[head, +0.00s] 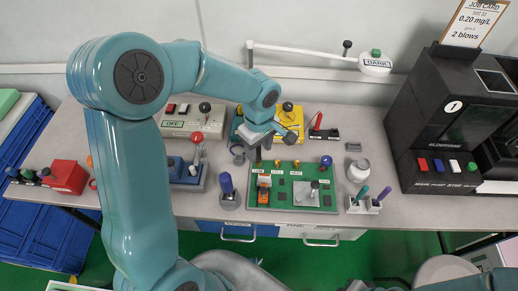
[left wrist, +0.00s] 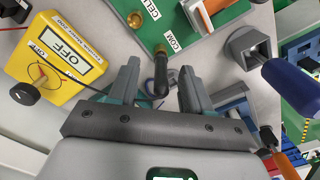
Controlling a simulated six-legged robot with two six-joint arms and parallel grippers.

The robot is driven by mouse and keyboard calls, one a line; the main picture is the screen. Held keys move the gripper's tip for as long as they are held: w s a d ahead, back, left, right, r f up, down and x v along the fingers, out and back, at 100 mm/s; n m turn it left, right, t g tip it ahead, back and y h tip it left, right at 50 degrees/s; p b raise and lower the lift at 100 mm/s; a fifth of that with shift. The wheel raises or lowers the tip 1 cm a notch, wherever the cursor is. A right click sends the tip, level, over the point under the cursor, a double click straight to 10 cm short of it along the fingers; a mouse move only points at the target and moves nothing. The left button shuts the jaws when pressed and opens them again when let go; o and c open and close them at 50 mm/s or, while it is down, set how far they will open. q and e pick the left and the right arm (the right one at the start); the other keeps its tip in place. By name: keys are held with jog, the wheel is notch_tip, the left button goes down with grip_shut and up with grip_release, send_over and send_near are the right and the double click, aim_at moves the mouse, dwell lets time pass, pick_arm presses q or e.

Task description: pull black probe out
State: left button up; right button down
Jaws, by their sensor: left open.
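The black probe (left wrist: 160,80) shows in the left wrist view as a short dark upright cylinder beside the COM label of the green board (left wrist: 165,22). My left gripper (left wrist: 160,86) is open, with one finger on each side of the probe and visible gaps between. In the head view my left gripper (head: 258,141) is over the back left edge of the green board (head: 298,205), and the probe's lower part (head: 258,156) shows dark beneath it. The probe's tip and socket are hidden. Only dark parts at the bottom edge suggest my right gripper (head: 375,285).
The yellow meter (left wrist: 62,62) reads OFF and stands behind the board. A black tester (head: 440,130) fills the right side.

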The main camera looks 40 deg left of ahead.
pick_arm(q)
jog(key=shift+f, duration=0.45)
jog(key=shift+s+f, duration=0.1)
jog(key=shift+f, duration=0.05)
grip_shut()
jog(key=c, duration=0.7)
grip_release()
grip_shut()
